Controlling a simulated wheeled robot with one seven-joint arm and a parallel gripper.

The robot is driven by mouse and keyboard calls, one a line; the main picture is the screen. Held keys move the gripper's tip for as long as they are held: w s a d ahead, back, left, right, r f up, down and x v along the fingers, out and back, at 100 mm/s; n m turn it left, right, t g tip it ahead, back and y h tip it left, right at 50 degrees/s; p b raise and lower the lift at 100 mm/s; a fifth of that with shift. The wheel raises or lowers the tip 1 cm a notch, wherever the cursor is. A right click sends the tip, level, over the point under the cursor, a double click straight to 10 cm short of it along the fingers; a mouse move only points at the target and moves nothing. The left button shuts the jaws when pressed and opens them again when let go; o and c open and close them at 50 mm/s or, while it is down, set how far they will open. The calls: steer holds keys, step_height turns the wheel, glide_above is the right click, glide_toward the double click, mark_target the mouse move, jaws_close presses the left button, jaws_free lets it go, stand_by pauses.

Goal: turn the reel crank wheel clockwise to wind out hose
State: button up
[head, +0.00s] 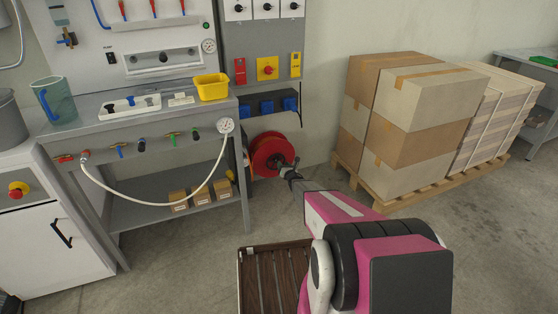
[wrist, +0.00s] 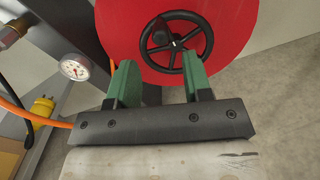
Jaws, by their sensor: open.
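The red hose reel (head: 272,154) stands low on the floor beside the bench's right leg in the head view. The reel's red disc (wrist: 215,22) fills the top of the wrist view. A black crank wheel (wrist: 176,43) with spokes sits on the front of the disc. My gripper (wrist: 157,80) is open, its two green fingers pointing at the wheel's lower part with a gap between them. Whether the fingertips touch the rim I cannot tell. In the head view my gripper (head: 288,168) covers part of the reel, and the wheel is hard to make out.
A workbench (head: 170,116) with valves and a white hose (head: 130,203) stands left of the reel. A pressure gauge (wrist: 74,68) and orange hose (wrist: 30,117) show left of my gripper. Stacked cartons (head: 405,120) on a pallet (head: 400,201) stand right. A slatted brown crate (head: 270,280) lies in front.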

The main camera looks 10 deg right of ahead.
mark_target(279, 159)
steer(key=x, duration=0.7)
steer(key=shift+w, duration=0.15)
steer(key=shift+c, duration=0.4)
jaws_close()
